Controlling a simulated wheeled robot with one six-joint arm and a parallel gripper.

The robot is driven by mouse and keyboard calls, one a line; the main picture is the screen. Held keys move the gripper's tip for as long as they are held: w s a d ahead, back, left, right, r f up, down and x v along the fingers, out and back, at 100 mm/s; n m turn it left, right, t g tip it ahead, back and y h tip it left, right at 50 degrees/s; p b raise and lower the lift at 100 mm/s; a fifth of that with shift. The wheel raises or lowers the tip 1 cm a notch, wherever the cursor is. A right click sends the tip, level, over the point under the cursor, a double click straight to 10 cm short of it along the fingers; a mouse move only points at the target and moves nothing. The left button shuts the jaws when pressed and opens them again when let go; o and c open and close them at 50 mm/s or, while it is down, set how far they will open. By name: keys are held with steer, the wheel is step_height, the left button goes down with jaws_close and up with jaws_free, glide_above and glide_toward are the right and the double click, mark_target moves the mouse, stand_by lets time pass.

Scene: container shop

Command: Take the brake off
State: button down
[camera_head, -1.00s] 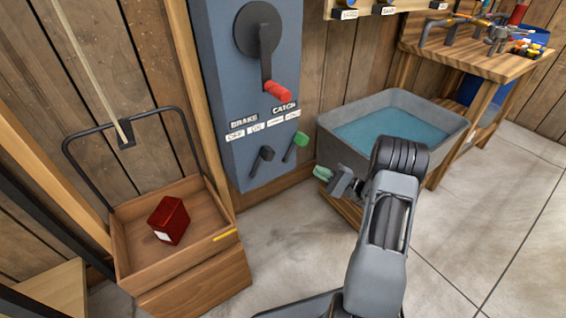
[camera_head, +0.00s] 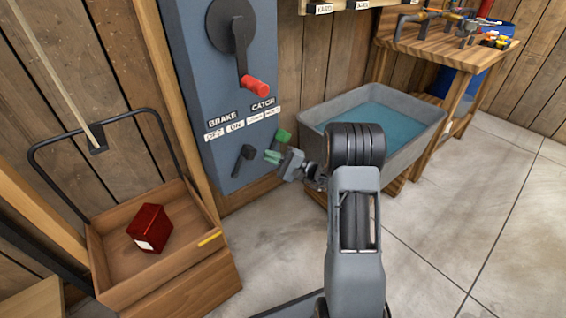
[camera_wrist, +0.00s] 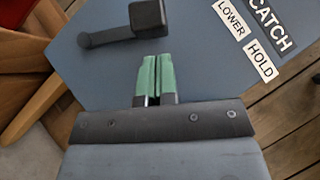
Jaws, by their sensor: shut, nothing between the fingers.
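The brake lever (camera_head: 245,157) is a black lever with a block-shaped knob, low on the blue-grey panel (camera_head: 222,100). It leans up and to the right, toward the ON label (camera_head: 236,126); the OFF label (camera_head: 214,134) is to the left. In the wrist view its knob (camera_wrist: 149,18) is just beyond my fingertips, with a small gap. My gripper (camera_head: 272,157) has green fingers, pressed together and empty, right of the brake lever. The fingers also show in the wrist view (camera_wrist: 155,75). The green catch lever (camera_head: 283,136) stands just above my fingers in the head view.
A crank with a red handle (camera_head: 255,86) hangs above the labels. A wooden tray (camera_head: 110,272) holding a red block (camera_head: 149,229) is at left. A grey tub of water (camera_head: 320,115) stands right of the panel, near my arm. The floor at right is clear.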

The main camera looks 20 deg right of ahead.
steer(key=shift+s+a+r, duration=0.15)
steer(key=shift+a+r, duration=0.15)
steer(key=shift+a, duration=0.2)
steer(key=shift+s+a+r, duration=0.15)
steer(key=shift+a+r, duration=0.15)
steer(key=shift+a, duration=0.15)
steer(key=shift+r, duration=0.1)
